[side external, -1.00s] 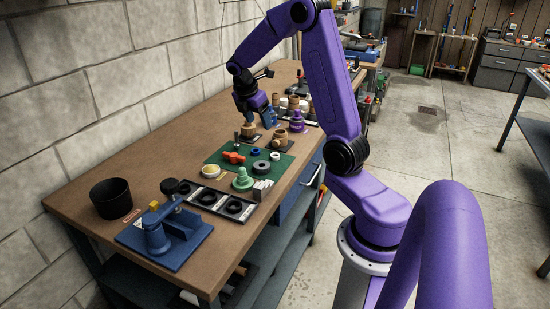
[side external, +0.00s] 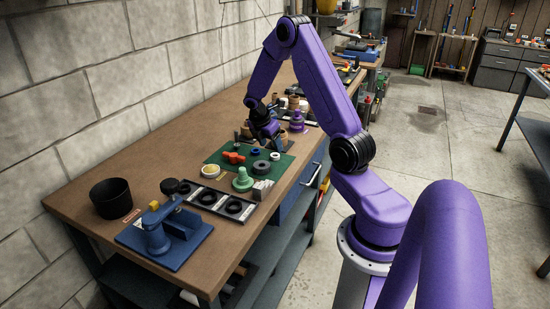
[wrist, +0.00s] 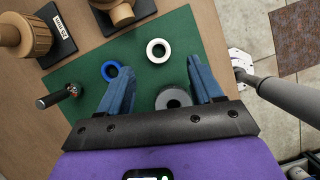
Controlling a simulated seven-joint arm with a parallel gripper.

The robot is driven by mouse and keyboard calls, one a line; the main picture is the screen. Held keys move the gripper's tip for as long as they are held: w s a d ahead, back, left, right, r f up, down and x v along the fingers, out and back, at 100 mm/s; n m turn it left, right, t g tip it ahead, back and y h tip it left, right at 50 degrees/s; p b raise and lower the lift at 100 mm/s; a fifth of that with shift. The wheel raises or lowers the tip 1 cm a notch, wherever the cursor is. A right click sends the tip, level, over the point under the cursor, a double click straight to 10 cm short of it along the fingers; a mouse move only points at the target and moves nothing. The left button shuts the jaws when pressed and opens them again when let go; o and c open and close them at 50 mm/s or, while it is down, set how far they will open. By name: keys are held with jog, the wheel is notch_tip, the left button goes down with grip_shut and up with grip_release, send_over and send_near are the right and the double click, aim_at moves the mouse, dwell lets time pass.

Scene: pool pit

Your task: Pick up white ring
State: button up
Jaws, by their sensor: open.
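The white ring (wrist: 158,50) lies flat on the green mat (wrist: 185,30) in the wrist view, ahead of and between my fingertips. It also shows small in the side view (side external: 275,156), on the right part of the mat. My gripper (wrist: 160,66) is open and empty, with its blue fingers spread wide. In the side view, my gripper (side external: 275,140) is low above the far part of the mat. A blue ring (wrist: 111,70) lies beside the left finger. A dark grey ring (wrist: 172,97) lies between the fingers, closer to the palm and partly hidden by it.
Wooden fittings (wrist: 36,37) on black bases stand at the mat's far left. A black-handled part (wrist: 56,97) lies on the left.

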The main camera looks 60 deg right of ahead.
aim_at(273, 157)
jog(key=shift+x, duration=2.6)
jog(key=shift+w, duration=0.1)
jog(key=shift+a, duration=0.1)
jog(key=c, duration=1.1)
jog(key=shift+r, duration=0.1)
